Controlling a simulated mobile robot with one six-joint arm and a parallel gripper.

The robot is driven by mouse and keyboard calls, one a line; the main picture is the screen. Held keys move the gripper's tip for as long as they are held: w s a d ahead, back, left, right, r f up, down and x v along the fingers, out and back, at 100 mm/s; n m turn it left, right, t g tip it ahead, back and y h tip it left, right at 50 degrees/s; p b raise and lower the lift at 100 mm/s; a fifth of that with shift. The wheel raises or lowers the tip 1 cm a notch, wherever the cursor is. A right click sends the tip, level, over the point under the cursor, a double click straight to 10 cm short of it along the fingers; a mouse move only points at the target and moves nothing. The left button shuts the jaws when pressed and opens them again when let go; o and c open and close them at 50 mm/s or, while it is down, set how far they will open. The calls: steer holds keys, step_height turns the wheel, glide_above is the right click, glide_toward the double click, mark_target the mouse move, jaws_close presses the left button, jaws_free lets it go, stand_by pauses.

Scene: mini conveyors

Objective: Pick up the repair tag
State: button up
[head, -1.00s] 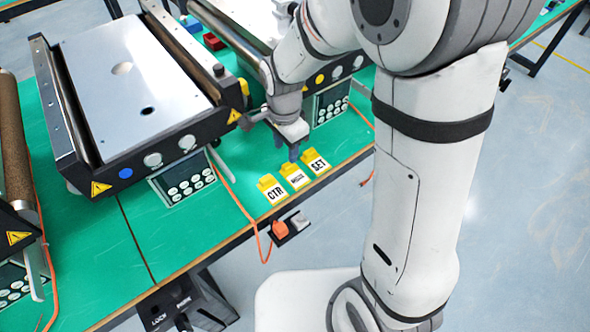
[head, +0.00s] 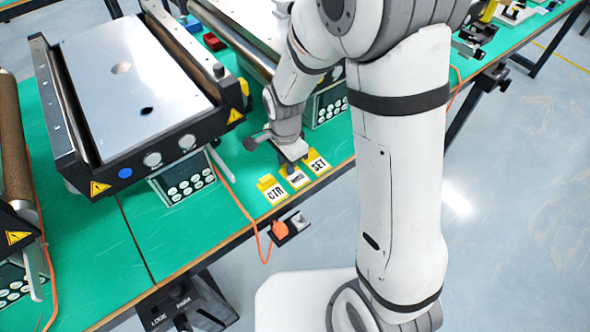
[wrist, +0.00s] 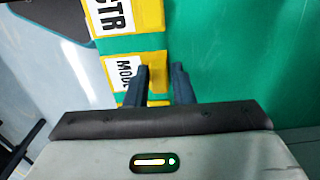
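Three yellow tags with white labels lie in a row near the table's front edge. They are the CTR tag (head: 272,188), a middle tag (head: 297,178) and the SET tag (head: 317,163). No label legibly reads "repair". In the wrist view the middle tag's label (wrist: 124,71) seems to start with "MOD", and the CTR tag (wrist: 118,16) is above it. My gripper (head: 290,167) is low over the middle tag. In the wrist view its fingers (wrist: 162,74) are apart, one on each side of that tag's yellow tab (wrist: 158,84). Contact cannot be told.
A mini conveyor (head: 140,80) stands behind and left of the tags, its button panel (head: 184,178) facing front. An orange cable (head: 236,200) runs over the table edge to a socket (head: 282,229). Green tabletop (head: 150,235) lies bare left of the tags.

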jaws_close()
